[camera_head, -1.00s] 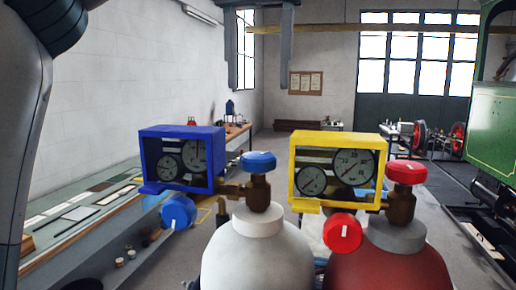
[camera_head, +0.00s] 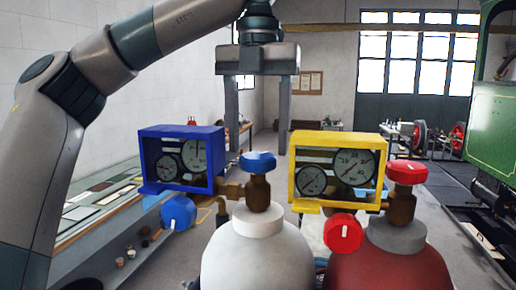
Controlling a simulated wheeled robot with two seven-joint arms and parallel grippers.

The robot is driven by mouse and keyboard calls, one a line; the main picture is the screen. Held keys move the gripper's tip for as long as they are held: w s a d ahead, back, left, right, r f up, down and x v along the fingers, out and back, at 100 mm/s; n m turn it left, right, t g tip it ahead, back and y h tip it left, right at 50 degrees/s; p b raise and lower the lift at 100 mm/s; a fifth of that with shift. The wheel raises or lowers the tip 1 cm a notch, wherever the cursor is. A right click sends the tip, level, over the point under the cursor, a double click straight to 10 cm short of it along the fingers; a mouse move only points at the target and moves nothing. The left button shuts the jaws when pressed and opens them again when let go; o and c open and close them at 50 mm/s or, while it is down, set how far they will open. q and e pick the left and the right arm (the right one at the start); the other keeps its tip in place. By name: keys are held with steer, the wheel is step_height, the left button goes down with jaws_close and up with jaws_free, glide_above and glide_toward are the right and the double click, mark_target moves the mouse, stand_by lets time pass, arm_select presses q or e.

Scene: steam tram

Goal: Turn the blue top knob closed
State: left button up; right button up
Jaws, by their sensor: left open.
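The blue top knob (camera_head: 258,162) sits on the brass valve of the white cylinder (camera_head: 257,250). My left gripper (camera_head: 257,150) is open and points down over this knob. Its two grey fingers stand apart, one to the left and one to the right of the knob, with tips around the height of its top. I cannot tell how far in depth the fingers are from the knob. No contact is visible. The blue gauge box (camera_head: 150,160) and a blue front knob (camera_head: 178,212) are on the left of the valve. My right gripper is not in view.
A red cylinder (camera_head: 385,270) with a yellow gauge box (camera_head: 296,178), a red top knob (camera_head: 407,172) and a red front knob (camera_head: 342,233) stands close on the right. A workbench (camera_head: 75,225) runs along the left wall. Green machinery (camera_head: 496,130) is at the far right.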

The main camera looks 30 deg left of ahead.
arm_select(q)
steer(key=shift+f, duration=1.25)
steer(key=c, duration=0.8)
steer(key=shift+o, duration=0.2)
